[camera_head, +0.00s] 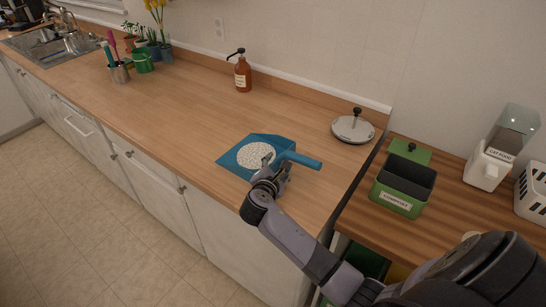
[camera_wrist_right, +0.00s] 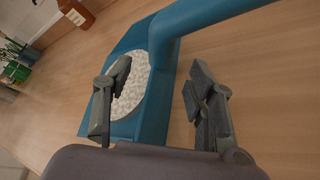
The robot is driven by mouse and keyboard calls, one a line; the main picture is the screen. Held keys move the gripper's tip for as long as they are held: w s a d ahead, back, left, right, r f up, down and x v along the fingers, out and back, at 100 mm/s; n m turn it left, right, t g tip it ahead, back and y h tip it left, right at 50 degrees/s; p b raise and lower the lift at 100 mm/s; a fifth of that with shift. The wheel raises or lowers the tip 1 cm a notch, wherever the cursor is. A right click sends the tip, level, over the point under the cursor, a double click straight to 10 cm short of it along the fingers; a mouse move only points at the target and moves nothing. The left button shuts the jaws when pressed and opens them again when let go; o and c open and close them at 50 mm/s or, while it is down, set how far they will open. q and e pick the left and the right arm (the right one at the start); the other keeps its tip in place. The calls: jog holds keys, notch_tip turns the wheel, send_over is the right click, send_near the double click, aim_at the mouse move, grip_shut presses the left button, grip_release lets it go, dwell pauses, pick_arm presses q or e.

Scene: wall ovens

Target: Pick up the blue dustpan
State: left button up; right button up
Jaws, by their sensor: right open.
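The blue dustpan (camera_head: 229,160) lies on the wooden counter near its front right part, with its handle (camera_head: 305,160) pointing right. A round, white speckled patch (camera_head: 255,155) lies in its pan. My right gripper (camera_head: 277,172) is open at the near side of the dustpan, close to where the handle meets the pan. In the right wrist view, the open fingers (camera_wrist_right: 160,80) are spread with the pan's edge (camera_wrist_right: 154,122) between them, and the handle (camera_wrist_right: 205,18) crosses beyond the tips. I cannot tell whether they touch. My left gripper is not in view.
A brown pump bottle (camera_head: 243,75) stands at the back, and a round metal lid (camera_head: 353,130) lies right of the dustpan.

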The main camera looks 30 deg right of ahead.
aim_at(279, 162)
jog(key=x, duration=0.3)
jog(key=shift+w+d, duration=0.1)
jog(key=shift+d, duration=0.1)
jog(key=shift+a+r, duration=0.1)
jog(key=shift+c, duration=0.6)
grip_shut()
